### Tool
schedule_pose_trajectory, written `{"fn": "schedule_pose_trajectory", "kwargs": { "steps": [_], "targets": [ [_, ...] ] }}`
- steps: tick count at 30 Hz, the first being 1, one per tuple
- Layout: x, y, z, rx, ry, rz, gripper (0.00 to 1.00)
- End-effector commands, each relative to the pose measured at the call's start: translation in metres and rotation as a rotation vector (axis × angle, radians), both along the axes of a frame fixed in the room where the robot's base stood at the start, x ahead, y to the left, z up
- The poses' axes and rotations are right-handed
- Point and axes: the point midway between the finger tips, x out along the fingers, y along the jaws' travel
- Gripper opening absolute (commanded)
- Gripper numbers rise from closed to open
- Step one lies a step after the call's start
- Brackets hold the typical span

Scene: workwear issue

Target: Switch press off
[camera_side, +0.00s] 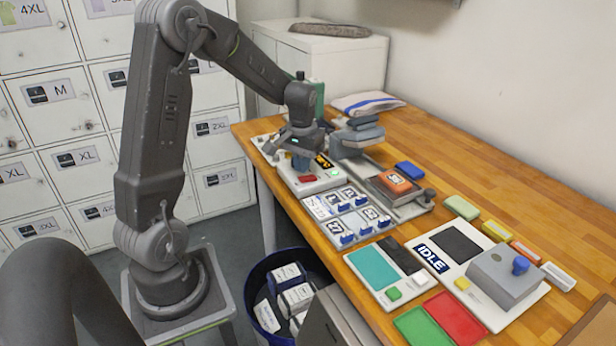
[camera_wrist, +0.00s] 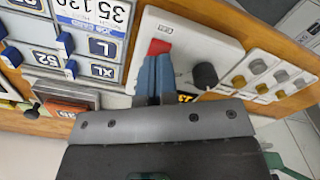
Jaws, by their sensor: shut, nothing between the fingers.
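A white control box (camera_side: 299,187) sits near the table's far left edge. It carries a red switch (camera_side: 308,179), a small lit green lamp and a dark display with yellow characters; the wrist view also shows a black knob (camera_wrist: 205,76). My gripper (camera_side: 301,163) is shut and empty, pointing down above the box. In the wrist view its blue fingertips (camera_wrist: 154,62) are right beside the red switch (camera_wrist: 159,47); whether they touch it I cannot tell. The grey press (camera_side: 357,134) stands just right of the gripper, with its upper part apart from the base.
A tray of blue-knobbed size labels (camera_side: 345,213) lies in front of the box, and an orange block (camera_side: 394,181) lies to its right. A grey unit with a blue knob (camera_side: 505,275) and an IDLE sign (camera_side: 432,257) are nearer. A dark bin (camera_side: 262,290) stands below the table edge.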

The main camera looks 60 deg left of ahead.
Motion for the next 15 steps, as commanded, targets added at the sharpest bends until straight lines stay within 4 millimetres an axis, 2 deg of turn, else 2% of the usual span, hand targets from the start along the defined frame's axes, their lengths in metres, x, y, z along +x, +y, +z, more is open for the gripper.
{"fn": "schedule_pose_trajectory", "kwargs": {
  "steps": [15],
  "targets": [
    [-0.0001, 0.0, -0.0079, 0.0, 0.001, 0.0, 0.0]
  ]
}}
